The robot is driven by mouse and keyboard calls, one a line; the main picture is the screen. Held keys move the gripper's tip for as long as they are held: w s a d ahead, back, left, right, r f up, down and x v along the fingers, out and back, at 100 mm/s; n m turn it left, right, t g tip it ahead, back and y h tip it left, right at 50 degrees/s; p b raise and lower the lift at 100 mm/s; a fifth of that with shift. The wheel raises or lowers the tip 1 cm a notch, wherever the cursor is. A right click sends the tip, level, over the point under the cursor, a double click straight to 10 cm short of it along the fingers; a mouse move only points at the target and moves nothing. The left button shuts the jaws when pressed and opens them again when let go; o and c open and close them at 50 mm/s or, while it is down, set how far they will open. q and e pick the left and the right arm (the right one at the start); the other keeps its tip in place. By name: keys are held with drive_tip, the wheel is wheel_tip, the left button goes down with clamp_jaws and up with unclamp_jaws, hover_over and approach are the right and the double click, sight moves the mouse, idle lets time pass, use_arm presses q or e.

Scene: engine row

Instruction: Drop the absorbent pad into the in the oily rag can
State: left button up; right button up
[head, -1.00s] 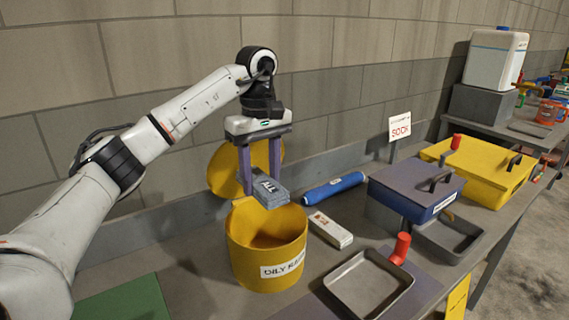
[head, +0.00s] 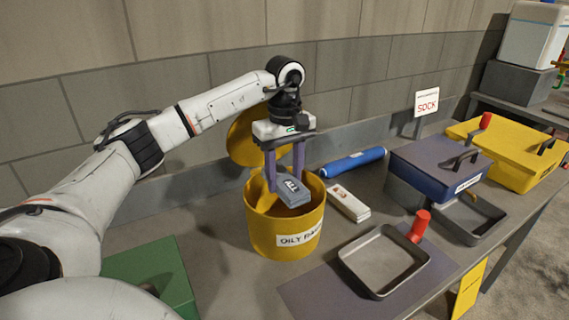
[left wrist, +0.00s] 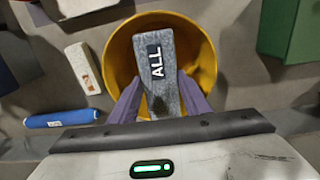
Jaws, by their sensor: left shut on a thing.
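The absorbent pad (head: 291,191) is a grey block with a black label reading "ALL". My left gripper (head: 284,184) is shut on it, one finger on each side. The oily rag can (head: 284,240) is a round yellow can with its lid (head: 247,138) standing open behind. In the head view the pad is at the can's mouth, near rim height. In the left wrist view the pad (left wrist: 160,85) lies over the can's opening, inside the ring of the yellow rim (left wrist: 208,55); its exact depth is unclear. My right gripper is not in view.
A white box (head: 348,203) and a blue roll (head: 353,163) lie right of the can. A grey tray (head: 384,262), a blue lidded bin (head: 435,172) and a yellow bin (head: 515,150) are farther right. A green block (head: 150,272) is at the left front.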

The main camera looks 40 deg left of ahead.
sight(285, 179)
use_arm(q)
drive_tip(key=shift+f+b, duration=0.85)
drive_tip(key=shift+f, duration=0.45)
drive_tip(key=o, duration=1)
drive_tip(key=shift+r, duration=0.1)
wheel_tip(285, 179, up, 2)
drive_tip(key=shift+r+p, duration=0.2)
drive_tip(key=shift+p, duration=1.05)
drive_tip(key=shift+r, duration=0.35)
wheel_tip(285, 179, up, 4)
drive_tip(key=shift+f, duration=0.15)
